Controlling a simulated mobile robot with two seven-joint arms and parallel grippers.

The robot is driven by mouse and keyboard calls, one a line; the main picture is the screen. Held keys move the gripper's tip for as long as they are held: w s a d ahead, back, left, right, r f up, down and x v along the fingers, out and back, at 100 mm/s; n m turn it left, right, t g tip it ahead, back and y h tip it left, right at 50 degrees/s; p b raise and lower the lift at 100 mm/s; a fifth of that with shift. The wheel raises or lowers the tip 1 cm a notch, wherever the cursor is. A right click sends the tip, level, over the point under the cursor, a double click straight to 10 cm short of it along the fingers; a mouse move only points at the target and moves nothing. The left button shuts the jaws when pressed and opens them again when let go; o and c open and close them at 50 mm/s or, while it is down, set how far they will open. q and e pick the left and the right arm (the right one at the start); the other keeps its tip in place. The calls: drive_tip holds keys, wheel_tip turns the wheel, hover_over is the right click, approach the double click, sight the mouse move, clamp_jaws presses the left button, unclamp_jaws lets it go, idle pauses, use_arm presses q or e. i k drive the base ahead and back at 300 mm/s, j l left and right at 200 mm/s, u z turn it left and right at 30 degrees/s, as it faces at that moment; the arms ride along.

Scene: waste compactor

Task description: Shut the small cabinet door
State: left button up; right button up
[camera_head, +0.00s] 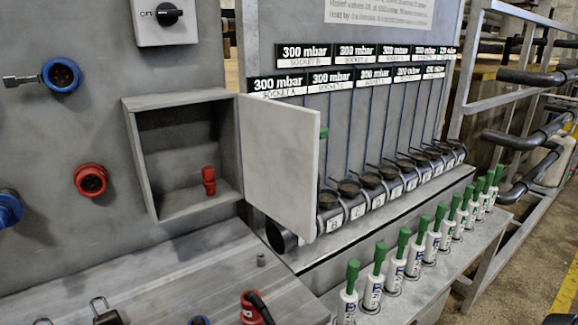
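The small cabinet (130,150) is a grey open box mounted on the grey panel, left of the picture's middle. Its door (279,165) is a flat light grey plate, hinged on the cabinet's right side. The door stands wide open and sticks out to the right, in front of the row of black sockets. A small red object (209,180) stands inside on the cabinet's floor. Neither my left nor my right gripper is in view.
Several green-handled white bottles (397,265) stand on a ledge at the lower right. A grey worktop (180,280) lies below the cabinet, with a red plug (256,306) at its front. Blue and red sockets (90,180) protrude from the left panel. Metal rails stand at the right.

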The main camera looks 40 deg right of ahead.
sight(280, 141)
drive_tip(key=l, duration=0.5)
drive_tip(key=k+l+u, duration=0.15)
drive_tip(key=l, duration=0.85)
drive_tip(key=k+l+u, duration=0.15)
drive_tip(key=l, duration=0.8)
drive_tip(key=k+j+u, duration=0.3)
drive_tip(key=i+l, duration=0.25)
drive_tip(key=i, duration=0.15)
